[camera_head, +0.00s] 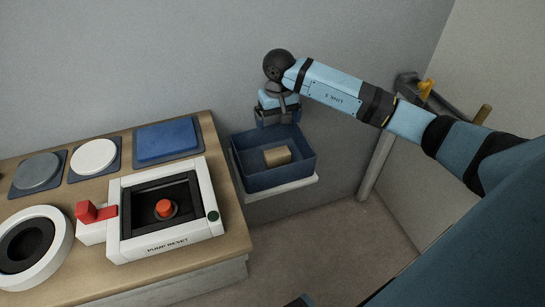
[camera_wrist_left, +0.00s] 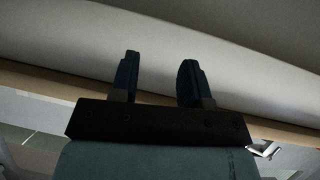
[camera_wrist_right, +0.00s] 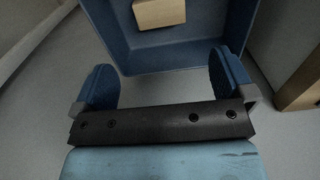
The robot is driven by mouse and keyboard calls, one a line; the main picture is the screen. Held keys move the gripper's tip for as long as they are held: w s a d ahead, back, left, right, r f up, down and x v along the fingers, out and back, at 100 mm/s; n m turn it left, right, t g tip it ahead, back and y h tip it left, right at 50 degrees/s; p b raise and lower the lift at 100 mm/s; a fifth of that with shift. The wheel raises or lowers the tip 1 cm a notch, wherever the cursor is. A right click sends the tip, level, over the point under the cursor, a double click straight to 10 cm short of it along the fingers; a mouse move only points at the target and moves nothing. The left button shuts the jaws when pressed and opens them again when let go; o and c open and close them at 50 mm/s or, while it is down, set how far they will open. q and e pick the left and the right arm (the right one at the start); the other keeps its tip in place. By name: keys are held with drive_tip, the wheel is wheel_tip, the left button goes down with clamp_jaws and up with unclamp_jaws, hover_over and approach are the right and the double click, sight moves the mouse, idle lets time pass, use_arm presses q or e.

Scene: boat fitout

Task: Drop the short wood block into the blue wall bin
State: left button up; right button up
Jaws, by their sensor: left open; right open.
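The short wood block (camera_head: 277,156) lies inside the blue wall bin (camera_head: 252,183), on its floor. The block (camera_wrist_right: 159,13) and the bin (camera_wrist_right: 185,55) also show at the top of the right wrist view, the block partly cut off. My right gripper (camera_head: 277,116) is above the bin's back edge, pointing down. In the right wrist view its fingers (camera_wrist_right: 161,88) are wide apart with nothing between them. My left gripper (camera_wrist_left: 158,75) shows only in its own wrist view, open and empty, facing a pale curved surface.
The bin sits on a white wall shelf (camera_head: 283,190). Left of it is a wooden counter (camera_head: 230,238) with a white pump reset box (camera_head: 122,247), a blue pad (camera_head: 167,140), round discs and a white ring (camera_head: 62,252). A post with a yellow part (camera_head: 426,88) stands right.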

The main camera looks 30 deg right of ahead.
use_arm(q)
drive_tip(key=shift+a+f+p, duration=0.1)
drive_tip(key=shift+a+p, duration=0.15)
drive_tip(key=shift+p, duration=0.05)
use_arm(e)
wheel_tip(320, 180, up, 6)
drive_tip(key=shift+f, duration=0.2)
